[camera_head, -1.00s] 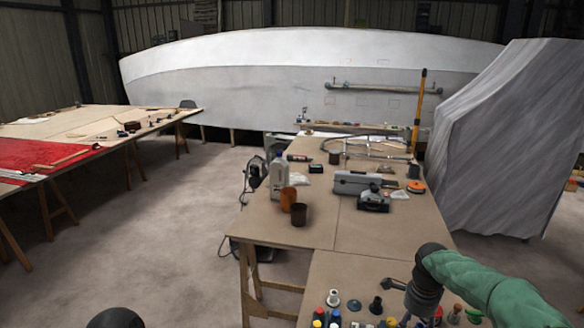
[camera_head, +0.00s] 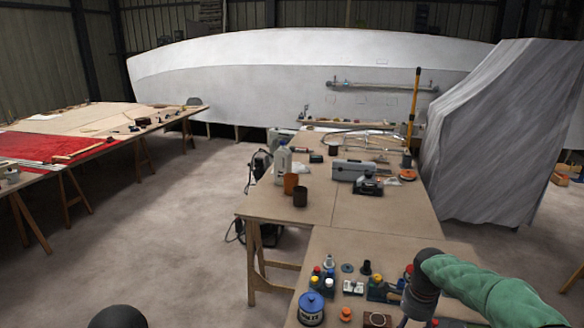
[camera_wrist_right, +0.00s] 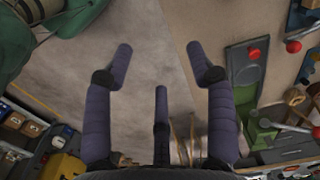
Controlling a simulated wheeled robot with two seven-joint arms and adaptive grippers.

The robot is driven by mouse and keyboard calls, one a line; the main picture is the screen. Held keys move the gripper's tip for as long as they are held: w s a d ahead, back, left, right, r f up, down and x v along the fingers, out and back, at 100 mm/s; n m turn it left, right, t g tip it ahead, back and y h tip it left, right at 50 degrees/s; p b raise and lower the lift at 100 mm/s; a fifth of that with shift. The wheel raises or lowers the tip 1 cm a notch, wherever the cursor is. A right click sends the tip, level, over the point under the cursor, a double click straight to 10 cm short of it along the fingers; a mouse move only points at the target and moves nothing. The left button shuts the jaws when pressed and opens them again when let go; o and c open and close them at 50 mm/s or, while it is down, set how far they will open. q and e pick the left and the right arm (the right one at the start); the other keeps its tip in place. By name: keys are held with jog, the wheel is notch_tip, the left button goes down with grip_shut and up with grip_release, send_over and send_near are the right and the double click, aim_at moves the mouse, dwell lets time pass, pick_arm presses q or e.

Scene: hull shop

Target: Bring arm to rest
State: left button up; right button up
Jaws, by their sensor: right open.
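My right arm (camera_head: 475,283), in a green sleeve with a dark joint, comes in from the lower right of the head view over the near table. Its gripper is outside that view. In the right wrist view my right gripper (camera_wrist_right: 160,62) has its dark fingers spread wide, with nothing between them. Bare floor shows beyond the fingertips. A dark rounded part of mine shows at the bottom left edge of the head view. My left gripper is not in view.
The near table (camera_head: 350,247) holds a blue-lidded tin (camera_head: 311,308) and several small bottles beside my right arm. A draped grey block (camera_head: 490,140) stands right. Floor at left is clear.

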jog(key=s+a+f+n+y, duration=0.1)
jog(key=s+a+f+n, duration=0.25)
jog(key=a+f, duration=0.4)
jog(key=s+a+f+n+y, duration=0.2)
jog(key=a+f+n, duration=0.25)
jog(key=f, duration=0.65)
jog(key=s+a+f+n, duration=0.4)
jog(key=s+a+f, duration=0.1)
jog(key=s, duration=0.4)
jog(key=s+a+f+n, duration=0.4)
jog(key=s+f, duration=0.2)
jog(key=s, duration=0.3)
jog(key=shift+s+a+f+y, duration=0.3)
jog(key=shift+a+y, duration=0.05)
jog(key=shift+y, duration=0.05)
